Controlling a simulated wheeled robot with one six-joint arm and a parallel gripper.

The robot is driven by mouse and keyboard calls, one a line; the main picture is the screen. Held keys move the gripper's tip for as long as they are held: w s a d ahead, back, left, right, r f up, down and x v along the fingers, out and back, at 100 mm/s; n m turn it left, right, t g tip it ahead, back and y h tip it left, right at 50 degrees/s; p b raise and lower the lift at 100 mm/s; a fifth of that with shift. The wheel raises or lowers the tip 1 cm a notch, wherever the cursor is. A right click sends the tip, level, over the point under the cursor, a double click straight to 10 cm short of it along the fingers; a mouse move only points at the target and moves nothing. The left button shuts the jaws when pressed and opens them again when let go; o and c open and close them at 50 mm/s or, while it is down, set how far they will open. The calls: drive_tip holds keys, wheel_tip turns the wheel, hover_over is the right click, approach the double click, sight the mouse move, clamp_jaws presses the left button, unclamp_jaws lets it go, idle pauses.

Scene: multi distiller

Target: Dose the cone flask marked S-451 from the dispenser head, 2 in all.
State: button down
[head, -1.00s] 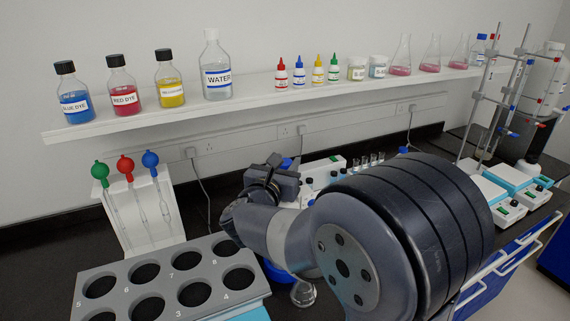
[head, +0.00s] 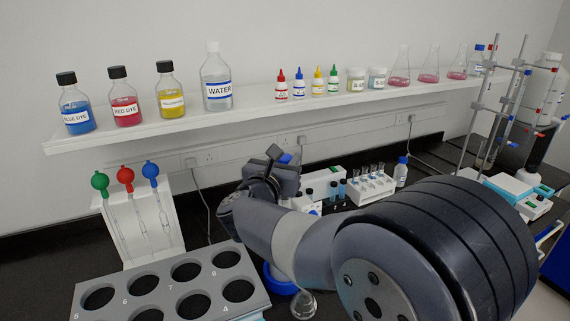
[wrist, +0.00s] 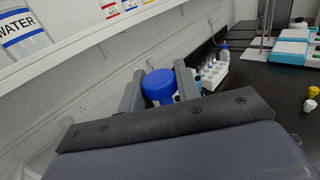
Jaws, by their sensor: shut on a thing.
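My gripper (wrist: 160,84) is shut on a round blue-topped thing (wrist: 158,88), with one finger on each side of it. Its lower part is hidden by my gripper. In the head view my gripper (head: 278,168) is in front of the wall below the shelf, with a bit of blue between its fingers. Cone flasks with pink liquid (head: 400,66) stand on the shelf, and I can read no S-451 mark on them. A clear glass vessel (head: 303,305) shows partly below my arm, next to a blue rim. I cannot make out which thing is the dispenser head.
The shelf (head: 240,113) carries dye bottles, a water bottle (head: 216,80) and small dropper bottles. A grey holed rack (head: 165,283) and a pipette stand (head: 143,220) are at left. A white tube rack (head: 370,186) and clamp stands (head: 492,105) are at right.

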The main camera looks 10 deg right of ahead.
drive_tip(key=c, duration=1.1)
unclamp_jaws()
drive_tip(key=b+v, duration=0.3)
drive_tip(key=v, duration=0.8)
drive_tip(key=shift+w, duration=0.1)
